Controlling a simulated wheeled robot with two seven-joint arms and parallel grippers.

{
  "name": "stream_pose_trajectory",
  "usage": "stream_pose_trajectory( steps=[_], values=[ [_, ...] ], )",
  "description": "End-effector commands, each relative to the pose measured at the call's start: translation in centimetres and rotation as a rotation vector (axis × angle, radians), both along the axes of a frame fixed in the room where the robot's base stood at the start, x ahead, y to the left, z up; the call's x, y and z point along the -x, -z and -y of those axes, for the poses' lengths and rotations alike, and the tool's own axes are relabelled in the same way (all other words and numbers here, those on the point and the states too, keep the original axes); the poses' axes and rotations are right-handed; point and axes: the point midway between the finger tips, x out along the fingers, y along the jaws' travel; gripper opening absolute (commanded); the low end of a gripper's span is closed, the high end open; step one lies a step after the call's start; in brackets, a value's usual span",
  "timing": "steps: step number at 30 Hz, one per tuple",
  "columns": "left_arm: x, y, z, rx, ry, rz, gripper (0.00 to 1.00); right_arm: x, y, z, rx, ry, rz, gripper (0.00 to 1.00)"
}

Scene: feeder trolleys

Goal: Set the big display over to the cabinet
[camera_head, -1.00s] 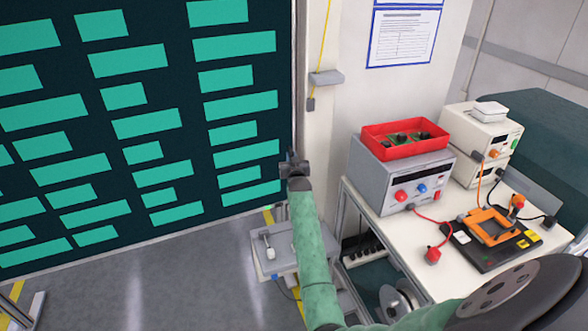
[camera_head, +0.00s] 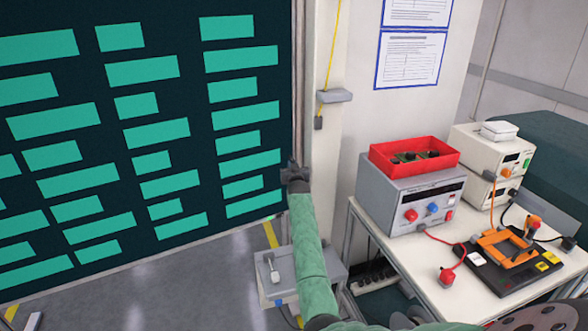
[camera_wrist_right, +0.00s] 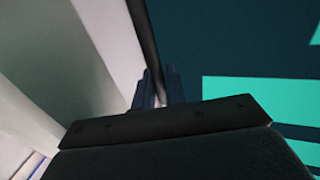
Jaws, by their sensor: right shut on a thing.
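The big display (camera_head: 190,110) is a large dark panel with rows of teal bars, filling the left of the head view; its left and top run out of frame. My right gripper (camera_head: 294,174) is at its right-hand edge, low down, and is shut on that edge. In the right wrist view the two fingers (camera_wrist_right: 155,88) reach up to the dark edge strip, with the display face (camera_wrist_right: 240,45) to the right. The display stands upright above the floor. My left gripper is not in view. I cannot make out a cabinet for certain.
A white bench (camera_head: 400,255) on the right carries a grey power supply (camera_head: 412,195) with a red tray (camera_head: 415,156), beige instruments (camera_head: 490,160) and an orange fixture (camera_head: 505,245). A low grey unit (camera_head: 320,268) stands beside my right arm. Grey floor (camera_head: 190,275) is clear below the display.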

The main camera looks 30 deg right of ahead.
Motion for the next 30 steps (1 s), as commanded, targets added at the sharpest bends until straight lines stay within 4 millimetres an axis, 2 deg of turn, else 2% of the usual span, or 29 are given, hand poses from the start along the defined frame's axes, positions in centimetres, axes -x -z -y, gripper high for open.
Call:
stream_pose_trajectory(
  steps=[1, 5, 6, 7, 13, 17, 21, 30],
  values=[
    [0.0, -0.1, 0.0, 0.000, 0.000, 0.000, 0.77, -0.3, -0.9, 0.0, 0.003, -0.001, 0.010, 0.00],
    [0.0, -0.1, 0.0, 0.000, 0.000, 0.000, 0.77, -0.4, -1.2, 0.1, 0.004, 0.000, 0.013, 0.00],
    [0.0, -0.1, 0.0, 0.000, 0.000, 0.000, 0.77, -0.4, -1.3, 0.1, 0.004, 0.000, 0.014, 0.14],
    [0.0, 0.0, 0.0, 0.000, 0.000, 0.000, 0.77, -0.4, -1.3, 0.1, 0.005, 0.000, 0.013, 0.17],
    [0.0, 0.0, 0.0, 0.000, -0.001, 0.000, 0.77, -0.3, -1.4, 0.1, 0.006, 0.000, 0.016, 0.17],
    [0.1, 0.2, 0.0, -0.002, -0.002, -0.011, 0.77, 0.5, -1.4, -0.3, 0.007, 0.000, 0.018, 0.17],
    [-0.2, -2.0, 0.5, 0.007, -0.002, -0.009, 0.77, 2.3, -1.0, -1.1, 0.006, -0.001, 0.015, 0.17],
    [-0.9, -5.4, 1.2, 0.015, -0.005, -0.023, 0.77, 6.4, -0.7, -2.9, 0.003, 0.000, 0.010, 0.17]
  ],
)
